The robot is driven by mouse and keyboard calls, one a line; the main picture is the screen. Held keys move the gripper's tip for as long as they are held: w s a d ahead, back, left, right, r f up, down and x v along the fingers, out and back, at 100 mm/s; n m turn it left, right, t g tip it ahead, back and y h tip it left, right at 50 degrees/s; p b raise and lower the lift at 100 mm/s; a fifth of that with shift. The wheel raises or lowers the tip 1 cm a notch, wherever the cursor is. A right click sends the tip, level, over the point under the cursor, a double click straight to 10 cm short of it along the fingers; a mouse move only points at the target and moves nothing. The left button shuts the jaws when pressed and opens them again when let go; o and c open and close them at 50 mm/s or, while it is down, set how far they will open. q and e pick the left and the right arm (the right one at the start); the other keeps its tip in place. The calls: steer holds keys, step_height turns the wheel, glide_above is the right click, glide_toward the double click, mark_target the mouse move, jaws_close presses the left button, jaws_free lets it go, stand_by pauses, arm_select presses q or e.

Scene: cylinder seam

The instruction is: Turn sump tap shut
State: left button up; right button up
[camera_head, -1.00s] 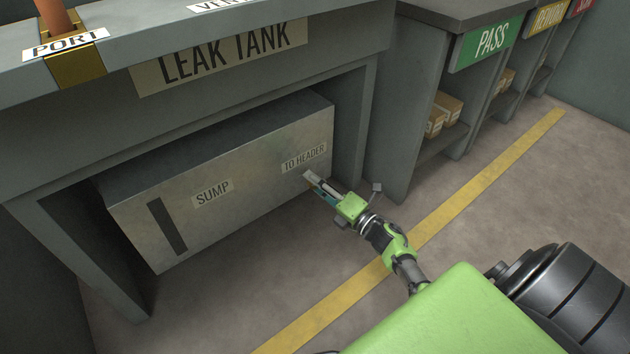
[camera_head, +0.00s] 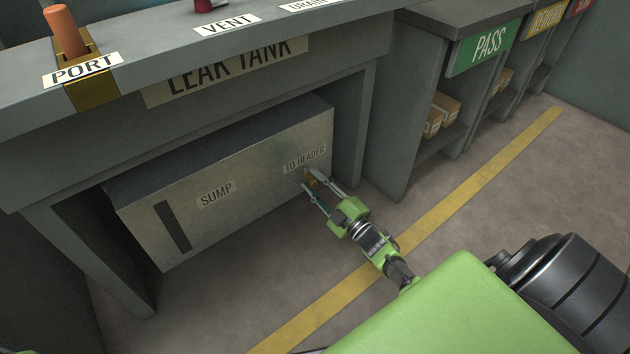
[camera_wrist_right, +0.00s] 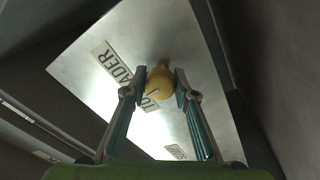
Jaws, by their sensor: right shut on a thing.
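The sump tap (camera_head: 311,180) is a small yellow-orange knob on the front of the grey metal sump box (camera_head: 255,195), just below the "TO HEADER" label (camera_head: 304,158). In the right wrist view the yellow tap (camera_wrist_right: 159,82) sits between the fingertips. My right gripper (camera_head: 314,185) reaches in from the lower right and is shut on the tap, one finger on each side; it also shows in the right wrist view (camera_wrist_right: 160,88). The fingers partly hide the tap in the head view. My left gripper is not in view.
The sump box stands under the leak tank bench (camera_head: 335,45), whose side panel (camera_head: 356,130) is just right of the tap. Shelves with cardboard boxes (camera_head: 440,113) stand farther right. The floor around the yellow line (camera_head: 470,195) is clear.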

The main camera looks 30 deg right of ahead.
steer(key=shift+m+h+p, duration=0.3)
steer(key=shift+m, duration=0.8)
steer(key=o, duration=1.1)
steer(key=shift+s, duration=0.2)
steer(key=s+f, duration=0.1)
steer(key=s, duration=1)
steer(key=shift+s+d+f, duration=0.2)
steer(key=shift+d+f, duration=0.05)
steer(key=shift+d, duration=0.2)
